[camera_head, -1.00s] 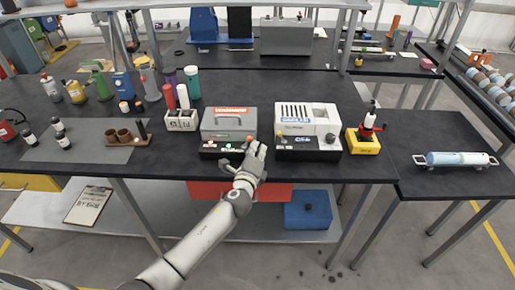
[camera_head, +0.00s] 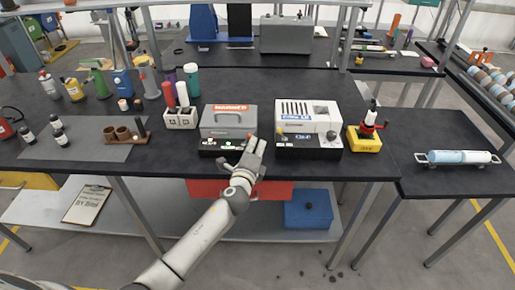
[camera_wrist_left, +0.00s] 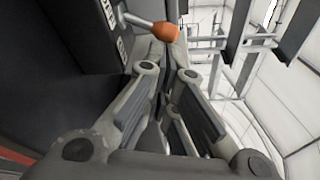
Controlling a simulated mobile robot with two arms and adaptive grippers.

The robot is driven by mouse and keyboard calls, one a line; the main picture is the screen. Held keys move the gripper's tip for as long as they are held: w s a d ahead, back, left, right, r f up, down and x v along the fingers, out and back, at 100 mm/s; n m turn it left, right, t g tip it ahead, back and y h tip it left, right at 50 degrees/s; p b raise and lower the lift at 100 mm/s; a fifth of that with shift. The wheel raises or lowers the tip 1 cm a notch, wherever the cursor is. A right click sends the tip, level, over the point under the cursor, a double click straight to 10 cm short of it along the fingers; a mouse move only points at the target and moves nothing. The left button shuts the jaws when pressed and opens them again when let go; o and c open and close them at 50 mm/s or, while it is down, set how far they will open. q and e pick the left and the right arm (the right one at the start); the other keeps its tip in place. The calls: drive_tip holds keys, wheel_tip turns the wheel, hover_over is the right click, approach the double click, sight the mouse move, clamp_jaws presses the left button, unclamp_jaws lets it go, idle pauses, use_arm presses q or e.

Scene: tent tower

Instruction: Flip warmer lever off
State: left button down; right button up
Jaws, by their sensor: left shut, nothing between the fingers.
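The warmer (camera_head: 229,116) is a grey box with a handle and an orange label on the dark bench. Its black front panel (camera_head: 215,146) carries small lights. The lever is a metal shaft with an orange knob (camera_head: 250,135) at the panel's right end. In the left wrist view the lever's knob (camera_wrist_left: 165,31) sits just beyond my fingertips, its shaft running up and left to the panel. My left gripper (camera_head: 256,143) is shut and empty, right beside the knob. I cannot tell whether it touches the knob. My right gripper is not in view.
A white machine (camera_head: 308,117) stands close to the right of the warmer, with a yellow-based device (camera_head: 364,142) beyond it. A white holder (camera_head: 181,119) with coloured tubes stands to the left. A blue box (camera_head: 309,215) is on the shelf below.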

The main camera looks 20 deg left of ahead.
use_arm(q)
drive_tip(key=n+b, duration=0.2)
drive_tip(key=a+r+n+t+b, duration=0.1)
drive_tip(key=n+b, duration=0.1)
drive_tip(key=shift+s+a, duration=0.2)
drive_tip(key=n+b, duration=0.1)
drive_tip(key=a+n+b, duration=0.1)
drive_tip(key=n, duration=0.1)
drive_tip(key=a+r+n+t+b, duration=0.1)
drive_tip(key=n, duration=0.1)
drive_tip(key=shift+s+b, duration=0.3)
drive_tip(key=shift+b, duration=0.1)
drive_tip(key=shift+r, duration=0.1)
